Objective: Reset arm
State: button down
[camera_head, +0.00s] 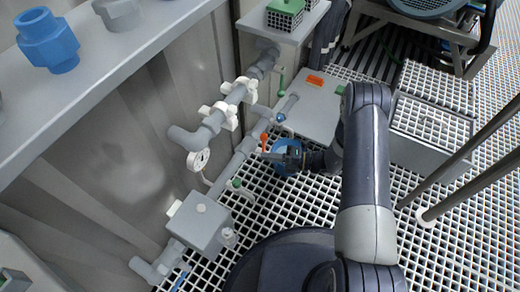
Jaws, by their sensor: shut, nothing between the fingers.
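My arm rises from the bottom right of the head view, bends at the elbow, and reaches back toward the left. My gripper (268,156) is at its end, a little right of the grey pipework. Its fingers are small in the picture and look closed, with nothing seen between them. An orange valve handle (264,142) stands very close above the fingertips; I cannot tell whether they touch.
Grey pipes (212,124) with white clamps run along the wall at left. A grey box (199,222) sits below them. A green handle (241,187) sticks out near it. A shelf (120,60) holds a blue fitting (47,40). Open grating (300,203) lies between pipes and arm.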

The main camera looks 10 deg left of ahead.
jog(key=d+p, duration=0.1)
jog(key=d, duration=0.6)
jog(key=shift+d, duration=0.3)
jog(key=shift+a, duration=0.15)
